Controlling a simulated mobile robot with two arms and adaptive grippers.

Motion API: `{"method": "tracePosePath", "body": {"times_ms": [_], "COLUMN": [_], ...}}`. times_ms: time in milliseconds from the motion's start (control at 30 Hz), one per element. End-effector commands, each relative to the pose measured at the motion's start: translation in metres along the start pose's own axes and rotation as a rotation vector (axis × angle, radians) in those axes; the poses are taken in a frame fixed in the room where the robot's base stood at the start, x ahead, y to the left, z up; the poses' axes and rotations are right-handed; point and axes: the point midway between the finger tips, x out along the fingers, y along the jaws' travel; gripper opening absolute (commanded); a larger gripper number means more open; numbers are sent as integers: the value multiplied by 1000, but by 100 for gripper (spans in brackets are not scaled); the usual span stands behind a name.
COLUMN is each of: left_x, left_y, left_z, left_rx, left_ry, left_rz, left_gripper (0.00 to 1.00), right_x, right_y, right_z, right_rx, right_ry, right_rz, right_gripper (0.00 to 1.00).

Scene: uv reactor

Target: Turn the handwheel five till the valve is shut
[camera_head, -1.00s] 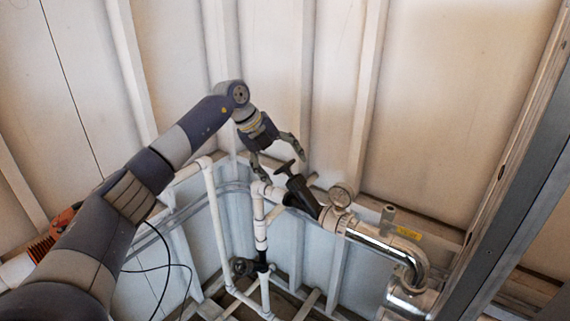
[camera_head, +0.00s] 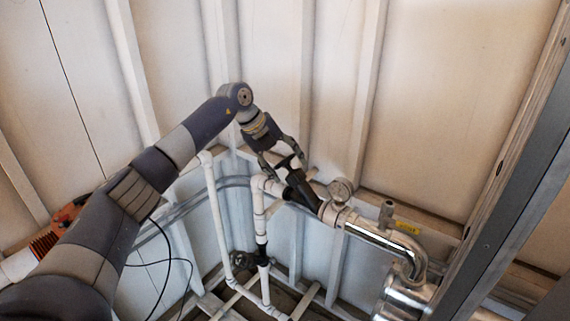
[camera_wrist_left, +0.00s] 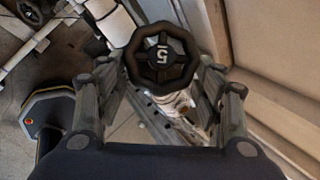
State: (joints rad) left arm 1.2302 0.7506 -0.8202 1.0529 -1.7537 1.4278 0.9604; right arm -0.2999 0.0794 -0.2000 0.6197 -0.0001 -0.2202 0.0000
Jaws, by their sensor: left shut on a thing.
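Handwheel five is a black lobed wheel marked with a 5 (camera_wrist_left: 161,56), seen face-on in the left wrist view. In the head view it is small and partly covered by the fingers, at the upper end of the black valve body (camera_head: 304,191). My left gripper (camera_head: 287,168) reaches it from above left. In the left wrist view the gripper's (camera_wrist_left: 160,82) two fingers stand on either side of the wheel, shut on it. How far the valve is turned cannot be read. My right gripper is not in view.
White pipes (camera_head: 217,215) run down left of the valve. A round gauge (camera_head: 340,190) and a shiny metal pipe (camera_head: 375,235) lie to its right. Another dark handwheel (camera_head: 239,262) is lower down. A grey metal beam (camera_head: 520,190) crosses the right side.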

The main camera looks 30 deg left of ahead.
Motion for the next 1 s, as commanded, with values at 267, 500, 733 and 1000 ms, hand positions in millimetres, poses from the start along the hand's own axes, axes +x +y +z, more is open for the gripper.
{"method": "tracePosePath", "body": {"times_ms": [267, 500, 733, 1000], "left_x": [5, 7, 8, 9], "left_y": [7, 13, 17, 21], "left_z": [0, 1, 4, 7], "left_rx": [98, 263, 439, 648], "left_ry": [1, 0, 1, 2], "left_rz": [-67, -186, -313, -462], "left_gripper": [38, 38, 38, 38], "right_x": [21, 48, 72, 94], "right_y": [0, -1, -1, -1], "right_z": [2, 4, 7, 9], "right_rx": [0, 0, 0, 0], "right_ry": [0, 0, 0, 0], "right_rz": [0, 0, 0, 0], "right_gripper": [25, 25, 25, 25]}}
